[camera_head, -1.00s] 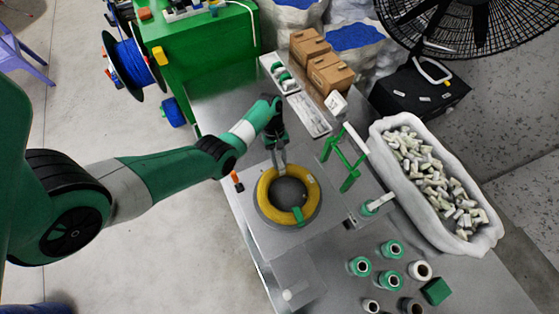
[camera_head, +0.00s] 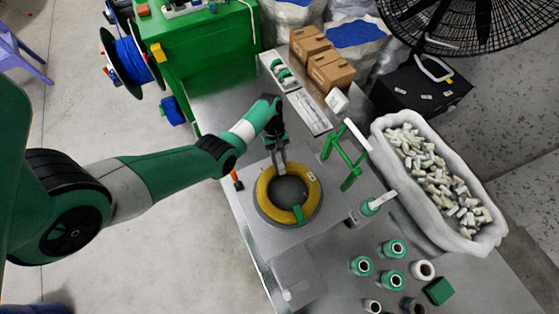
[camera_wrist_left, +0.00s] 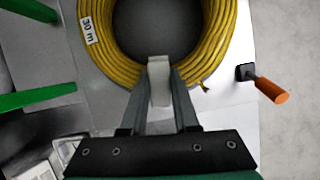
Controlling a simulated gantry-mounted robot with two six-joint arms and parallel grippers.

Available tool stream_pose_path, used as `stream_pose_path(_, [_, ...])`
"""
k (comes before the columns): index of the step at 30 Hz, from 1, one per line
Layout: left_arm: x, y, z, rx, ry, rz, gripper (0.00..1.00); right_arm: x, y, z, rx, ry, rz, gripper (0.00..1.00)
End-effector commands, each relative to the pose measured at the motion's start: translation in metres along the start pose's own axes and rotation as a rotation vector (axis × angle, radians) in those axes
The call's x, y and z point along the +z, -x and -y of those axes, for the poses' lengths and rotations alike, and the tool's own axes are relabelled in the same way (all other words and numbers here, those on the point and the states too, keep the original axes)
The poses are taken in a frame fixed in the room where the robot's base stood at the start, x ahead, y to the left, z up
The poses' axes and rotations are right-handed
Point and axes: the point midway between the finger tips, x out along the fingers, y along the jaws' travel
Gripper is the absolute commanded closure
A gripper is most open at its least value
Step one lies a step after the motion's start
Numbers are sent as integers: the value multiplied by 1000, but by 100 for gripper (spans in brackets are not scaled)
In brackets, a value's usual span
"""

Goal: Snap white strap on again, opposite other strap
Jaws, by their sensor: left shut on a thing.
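A yellow cable coil (camera_head: 265,190) lies on a round grey plate on the table; in the left wrist view it (camera_wrist_left: 108,62) carries a "30 m" label. A green strap (camera_head: 299,214) crosses the coil's near side in the head view. My left gripper (camera_head: 279,167) is at the coil's far side, opposite the green strap. In the left wrist view my left gripper (camera_wrist_left: 159,82) is shut on a white strap (camera_wrist_left: 159,78), which sits at the coil's edge. I cannot tell whether the strap is closed around the coil. My right gripper is not in view.
A green frame (camera_head: 346,160) stands right of the coil. An orange-handled tool (camera_head: 237,181) is at the left; it also shows in the left wrist view (camera_wrist_left: 268,87). Several green and white spools (camera_head: 392,279) stand at the front right. A white bin (camera_head: 385,140) is full of small parts.

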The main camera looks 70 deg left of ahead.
Motion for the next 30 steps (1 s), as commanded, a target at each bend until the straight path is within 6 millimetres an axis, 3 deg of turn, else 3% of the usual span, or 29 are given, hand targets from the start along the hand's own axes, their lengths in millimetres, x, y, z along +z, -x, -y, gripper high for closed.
stream_pose_path(14, [-3, -7, 0, 0, 0, 0, 100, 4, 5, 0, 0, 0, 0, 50])
stream_pose_path(30, [3, 6, 0, 0, 0, 0, 100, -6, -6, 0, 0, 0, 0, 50])
